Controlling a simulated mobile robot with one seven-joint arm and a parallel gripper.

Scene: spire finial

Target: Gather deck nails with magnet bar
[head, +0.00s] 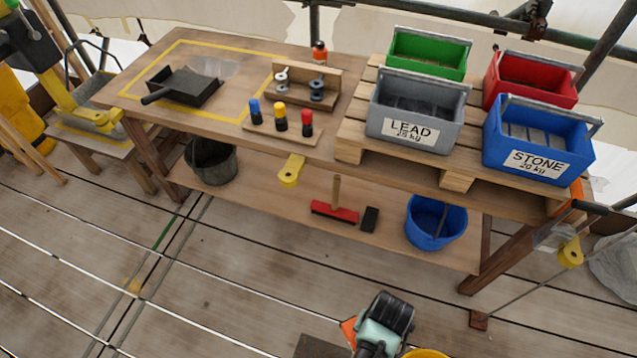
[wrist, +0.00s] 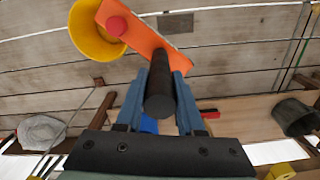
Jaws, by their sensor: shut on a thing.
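My gripper (wrist: 160,76) is shut on the black handle (wrist: 158,97) of the magnet bar. The bar is a flat orange strip (wrist: 152,34) with a red knob (wrist: 117,26) near one end. It is held over the deck, and its end overlaps the yellow bucket (wrist: 92,40) in the wrist view. In the head view only a small orange piece of the bar (head: 348,328) shows beside my wrist, and the yellow bucket's rim (head: 426,354) is cut by the bottom edge. I cannot make out any deck nails in either view.
A long wooden bench (head: 225,112) crosses the head view, with labelled boxes on a pallet (head: 350,137). Its lower shelf (head: 270,205) holds a black bucket (head: 211,162), a red brush (head: 335,212) and a blue bucket (head: 436,222). The plank deck (head: 200,290) in front is mostly clear.

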